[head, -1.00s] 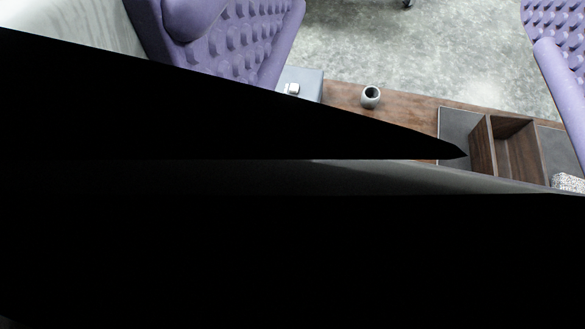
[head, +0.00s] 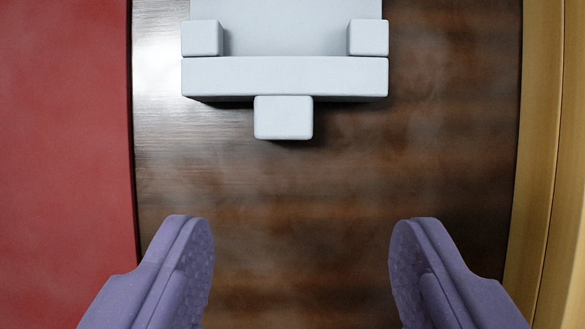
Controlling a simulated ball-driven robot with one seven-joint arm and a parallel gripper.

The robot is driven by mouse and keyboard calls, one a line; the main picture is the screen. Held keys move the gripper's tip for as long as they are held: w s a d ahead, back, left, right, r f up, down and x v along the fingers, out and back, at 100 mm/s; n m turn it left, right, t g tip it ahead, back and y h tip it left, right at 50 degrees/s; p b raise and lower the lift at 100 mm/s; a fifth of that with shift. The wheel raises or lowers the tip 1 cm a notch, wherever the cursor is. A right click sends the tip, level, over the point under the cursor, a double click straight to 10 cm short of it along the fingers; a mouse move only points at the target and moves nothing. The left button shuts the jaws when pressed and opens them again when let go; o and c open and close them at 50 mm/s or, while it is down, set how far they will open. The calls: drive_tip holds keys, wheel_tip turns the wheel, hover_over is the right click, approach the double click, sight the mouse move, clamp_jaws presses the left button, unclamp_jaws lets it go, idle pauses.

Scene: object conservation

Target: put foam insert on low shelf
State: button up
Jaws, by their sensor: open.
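A pale grey-white block-shaped piece (head: 285,76), which looks like the foam insert, lies on a dark brown wooden surface (head: 300,200) at the top middle of the head view. It has a wide front bar, a small block sticking out toward me, and two small blocks at its corners. Its far part is cut off by the frame's top edge. My gripper (head: 301,250) is open and empty, with its two purple fingers wide apart below the piece. The fingers do not touch it. I cannot tell which surface is the low shelf.
A red panel or surface (head: 62,150) borders the wood on the left. A yellow wooden edge (head: 541,150) borders it on the right. The wood between the fingers and the piece is bare.

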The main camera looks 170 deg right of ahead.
sight(284, 140)
drive_tip(key=b+x, duration=0.1)
drive_tip(key=x, duration=0.1)
drive_tip(key=b+x, duration=0.1)
drive_tip(key=x, duration=0.2)
drive_tip(key=a+x, duration=0.1)
drive_tip(key=x, duration=0.1)
drive_tip(key=shift+w+f+b, duration=0.25)
drive_tip(key=shift+f+b, duration=0.05)
drive_tip(key=shift+b, duration=0.1)
clamp_jaws()
drive_tip(key=shift+r, duration=0.15)
